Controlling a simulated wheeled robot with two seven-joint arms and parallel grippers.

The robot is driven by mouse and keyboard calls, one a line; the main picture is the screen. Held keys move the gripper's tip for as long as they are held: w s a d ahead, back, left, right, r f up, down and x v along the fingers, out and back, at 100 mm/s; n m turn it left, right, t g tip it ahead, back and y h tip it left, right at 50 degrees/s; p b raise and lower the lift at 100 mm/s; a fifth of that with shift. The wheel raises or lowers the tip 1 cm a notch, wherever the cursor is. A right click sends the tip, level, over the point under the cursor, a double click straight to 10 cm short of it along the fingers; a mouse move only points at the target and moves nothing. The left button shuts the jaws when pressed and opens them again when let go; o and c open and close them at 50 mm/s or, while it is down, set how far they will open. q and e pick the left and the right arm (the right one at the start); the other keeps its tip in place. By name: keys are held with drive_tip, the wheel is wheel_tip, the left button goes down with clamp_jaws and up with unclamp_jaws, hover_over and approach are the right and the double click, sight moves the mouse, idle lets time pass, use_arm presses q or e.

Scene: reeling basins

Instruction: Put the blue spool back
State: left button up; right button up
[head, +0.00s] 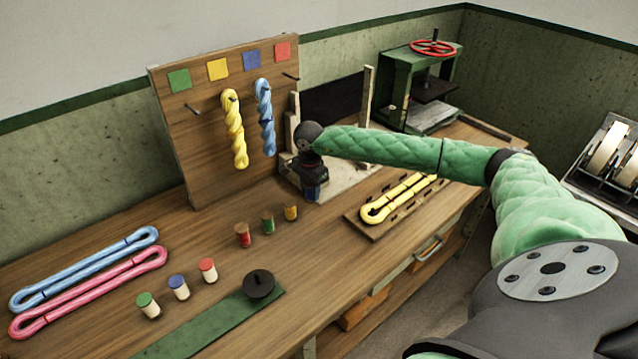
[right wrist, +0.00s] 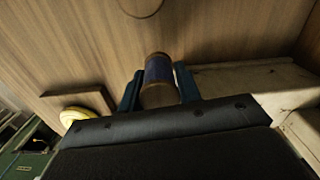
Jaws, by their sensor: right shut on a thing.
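The blue spool (head: 312,193), a dark blue band on brown wood, is between the fingers of my right gripper (head: 312,186), which is shut on it and points down over the bench. In the right wrist view the blue spool (right wrist: 158,70) sits upright between the two dark fingers of the right gripper (right wrist: 160,88). Whether its base touches the bench I cannot tell. A red spool (head: 243,235), a green spool (head: 268,224) and a yellow spool (head: 290,212) stand in a row left of it. My left gripper is not in view.
White spools with coloured tops (head: 179,287) stand at the front left, near a green strip (head: 215,325) with a black knob. Skeins (head: 90,265) lie at left. A pegboard (head: 205,140) with hanging skeins stands behind. A wooden tray (head: 378,228) with a yellow skein lies at right.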

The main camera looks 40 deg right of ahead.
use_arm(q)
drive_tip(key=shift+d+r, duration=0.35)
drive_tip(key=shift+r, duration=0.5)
use_arm(e)
drive_tip(key=shift+f, duration=1.2)
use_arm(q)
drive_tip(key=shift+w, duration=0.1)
use_arm(e)
drive_tip(key=o, duration=1)
drive_tip(key=shift+c, duration=0.2)
